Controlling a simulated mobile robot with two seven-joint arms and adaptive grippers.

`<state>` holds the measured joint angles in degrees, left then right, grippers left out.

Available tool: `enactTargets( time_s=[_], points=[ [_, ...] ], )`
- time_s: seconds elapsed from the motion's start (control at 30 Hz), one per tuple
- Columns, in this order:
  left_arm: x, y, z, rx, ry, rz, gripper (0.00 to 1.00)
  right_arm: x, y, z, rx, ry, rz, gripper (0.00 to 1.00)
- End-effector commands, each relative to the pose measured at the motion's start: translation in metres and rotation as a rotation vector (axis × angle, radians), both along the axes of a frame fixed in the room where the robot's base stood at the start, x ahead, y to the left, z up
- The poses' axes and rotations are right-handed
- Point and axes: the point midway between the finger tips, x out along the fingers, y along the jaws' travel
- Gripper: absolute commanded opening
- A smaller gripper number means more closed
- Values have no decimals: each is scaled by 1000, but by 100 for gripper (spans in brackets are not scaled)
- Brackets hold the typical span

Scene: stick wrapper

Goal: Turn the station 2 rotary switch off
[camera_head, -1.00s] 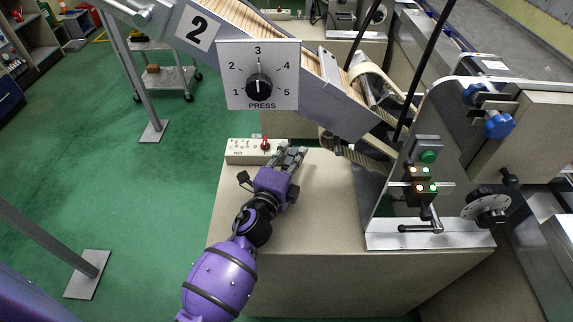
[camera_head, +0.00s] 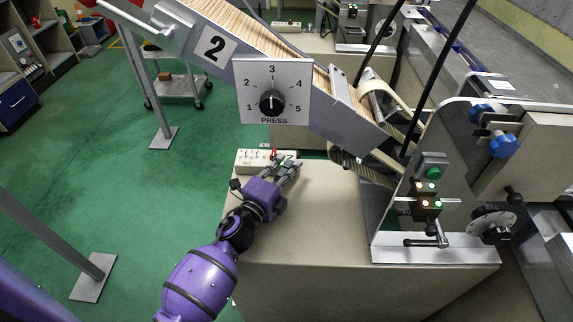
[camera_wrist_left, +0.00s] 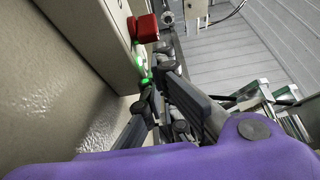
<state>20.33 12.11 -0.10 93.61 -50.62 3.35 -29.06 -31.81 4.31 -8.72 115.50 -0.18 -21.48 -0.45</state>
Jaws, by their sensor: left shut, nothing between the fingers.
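A white switch box (camera_head: 248,160) lies at the back left of the beige cabinet top, below the panel marked 2 (camera_head: 214,46). It bears a small red knob (camera_head: 273,154), which also shows large at the upper middle of the left wrist view (camera_wrist_left: 146,29). A green light (camera_wrist_left: 146,79) glows beside it there. My left gripper (camera_head: 290,168) is shut and empty, just in front of the box's right end. In the left wrist view the fingers (camera_wrist_left: 168,88) are below and right of the red knob, apart from it. My right gripper is not in view.
A white PRESS dial plate (camera_head: 290,80) with a black knob hangs on the sloping stick chute above. A machine bracket with lit buttons (camera_head: 425,207) and a lever stands to the right. The cabinet top (camera_head: 310,215) is clear between.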

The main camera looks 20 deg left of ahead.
Motion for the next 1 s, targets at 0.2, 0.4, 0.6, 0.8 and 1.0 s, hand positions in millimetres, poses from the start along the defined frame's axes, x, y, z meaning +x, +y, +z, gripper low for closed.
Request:
enactTargets(
  time_s=[0.2,0.4,0.6,0.8,1.0],
  points=[
    [-1,0,0,0,0,-49,0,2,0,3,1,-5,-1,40],
    [-2,2,0,2,0,-96,0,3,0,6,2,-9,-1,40],
    [-5,3,0,0,3,-139,0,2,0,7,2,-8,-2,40],
    [-7,6,0,-1,6,-168,0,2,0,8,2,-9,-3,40],
    [-9,8,0,-2,8,-180,0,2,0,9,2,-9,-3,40]
  ],
)
